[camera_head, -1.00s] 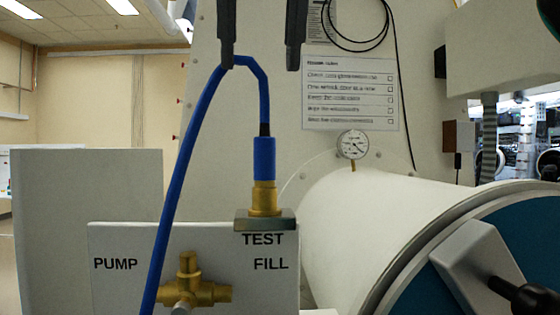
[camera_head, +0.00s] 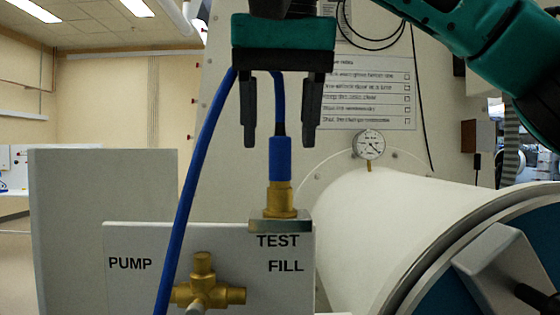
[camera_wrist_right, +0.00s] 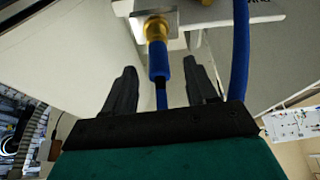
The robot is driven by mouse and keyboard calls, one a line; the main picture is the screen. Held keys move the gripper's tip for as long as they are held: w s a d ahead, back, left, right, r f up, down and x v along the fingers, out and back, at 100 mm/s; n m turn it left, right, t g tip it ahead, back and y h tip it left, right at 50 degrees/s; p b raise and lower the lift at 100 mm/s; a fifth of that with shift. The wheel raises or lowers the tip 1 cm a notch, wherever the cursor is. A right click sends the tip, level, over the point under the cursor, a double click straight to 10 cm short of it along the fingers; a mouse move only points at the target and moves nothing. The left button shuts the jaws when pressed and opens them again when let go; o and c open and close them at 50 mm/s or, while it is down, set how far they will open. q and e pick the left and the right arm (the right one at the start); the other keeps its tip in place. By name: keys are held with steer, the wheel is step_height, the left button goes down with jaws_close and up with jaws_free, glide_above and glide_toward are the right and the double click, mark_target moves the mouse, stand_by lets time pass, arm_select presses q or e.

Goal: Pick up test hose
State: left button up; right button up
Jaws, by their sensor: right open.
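The test hose (camera_head: 185,215) is a blue tube that arches up behind my right gripper and comes down to a blue sleeve with a brass fitting (camera_head: 279,197). The fitting sits upright on a grey block above the words TEST and FILL. My right gripper (camera_head: 280,140) is open and points down, its fingers on either side of the hose just above the sleeve. In the right wrist view the blue sleeve (camera_wrist_right: 159,60) lies between the open fingers (camera_wrist_right: 162,80), with no contact visible. The top of the hose's arch is hidden by the gripper. My left gripper is not in view.
A brass valve (camera_head: 206,287) is on the white panel (camera_head: 135,240), right of the word PUMP. A pale upright board (camera_head: 100,220) stands left. A white cylinder (camera_head: 370,220) with a gauge (camera_head: 368,145) above it lies right. A checklist hangs on the wall behind.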

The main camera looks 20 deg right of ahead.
mark_target(281, 137)
steer(key=x, duration=0.4)
steer(key=shift+w+d+f, duration=0.1)
steer(key=shift+d+f, duration=0.05)
jaws_close()
stand_by(0.4)
